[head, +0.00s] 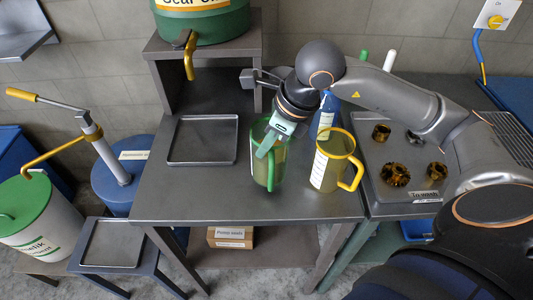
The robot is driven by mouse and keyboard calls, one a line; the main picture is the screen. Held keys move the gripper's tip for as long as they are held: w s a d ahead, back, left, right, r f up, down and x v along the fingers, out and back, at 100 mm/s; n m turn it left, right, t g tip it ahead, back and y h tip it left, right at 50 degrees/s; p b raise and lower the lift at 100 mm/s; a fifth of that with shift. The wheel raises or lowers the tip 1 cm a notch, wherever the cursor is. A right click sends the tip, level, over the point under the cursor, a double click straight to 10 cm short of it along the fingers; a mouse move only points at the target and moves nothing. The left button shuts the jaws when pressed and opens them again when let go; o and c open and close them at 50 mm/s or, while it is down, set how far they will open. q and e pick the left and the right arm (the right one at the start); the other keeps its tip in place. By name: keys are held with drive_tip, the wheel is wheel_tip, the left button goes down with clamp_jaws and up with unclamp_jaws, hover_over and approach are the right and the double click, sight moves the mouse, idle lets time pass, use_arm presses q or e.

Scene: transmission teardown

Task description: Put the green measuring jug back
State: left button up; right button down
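The green measuring jug (258,164) stands upright at the middle of the grey table, its bright green handle facing me. I cannot tell whether its base touches the tabletop. My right gripper (265,149) comes down from above right, and its fingers overlap the jug's upper part by the handle. The fingers show nearly edge-on, so their gap and grip on the jug are hidden. My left gripper is not in view.
A yellow jug (325,172) stands close on the right, with a blue bottle (325,112) behind it. An empty metal tray (203,139) lies left. A green drum with a yellow tap (189,55) sits on the shelf behind. Brass gears (396,174) lie on the right bench. The table's front is clear.

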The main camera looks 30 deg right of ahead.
drive_tip(key=shift+d+f, duration=0.15)
drive_tip(key=shift+f, duration=1.55)
drive_tip(key=c, duration=1.1)
unclamp_jaws()
drive_tip(key=shift+o, duration=0.2)
drive_tip(key=v, duration=1.2)
drive_tip(key=shift+s, duration=0.1)
